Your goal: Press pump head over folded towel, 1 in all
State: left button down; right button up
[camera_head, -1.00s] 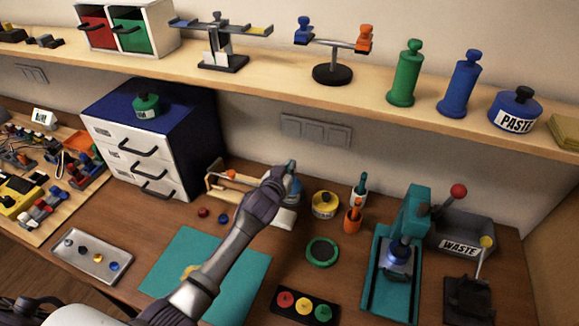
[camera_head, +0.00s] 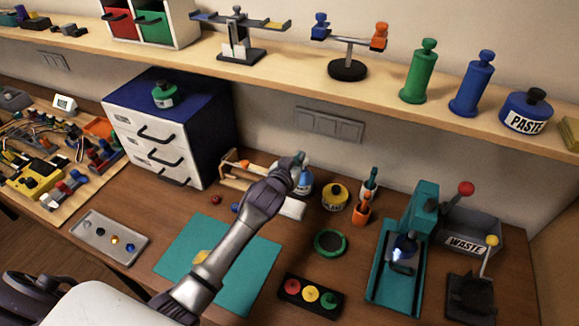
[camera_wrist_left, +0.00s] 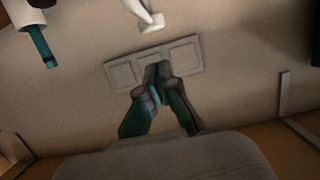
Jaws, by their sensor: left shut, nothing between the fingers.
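My left gripper (camera_head: 299,160) is shut and empty over the back of the desk. A white and blue bottle (camera_head: 306,183), which looks like the pump bottle, stands just behind and below the fingertips. Its head is mostly hidden by the gripper, so I cannot tell whether they touch. A flat white thing (camera_head: 293,209), perhaps the folded towel, lies in front of the bottle. In the left wrist view the closed fingers (camera_wrist_left: 158,72) point toward the wall, and a white spout-like piece (camera_wrist_left: 149,20) shows above them. My right gripper is not in view.
Close to the right stand a yellow pot (camera_head: 335,198) and an orange cup (camera_head: 361,212). A wooden rack (camera_head: 238,173) is left of the bottle. A teal press (camera_head: 393,280) and waste bin (camera_head: 480,232) stand right. A teal mat (camera_head: 255,265) lies under my arm.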

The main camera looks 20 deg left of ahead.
pick_arm(q)
jog(key=b+v, duration=0.1)
jog(key=v, duration=0.5)
jog(key=shift+s+r, duration=0.25)
jog(key=shift+s, duration=0.1)
jog(key=shift+w+a, duration=0.1)
jog(key=shift+a, duration=0.05)
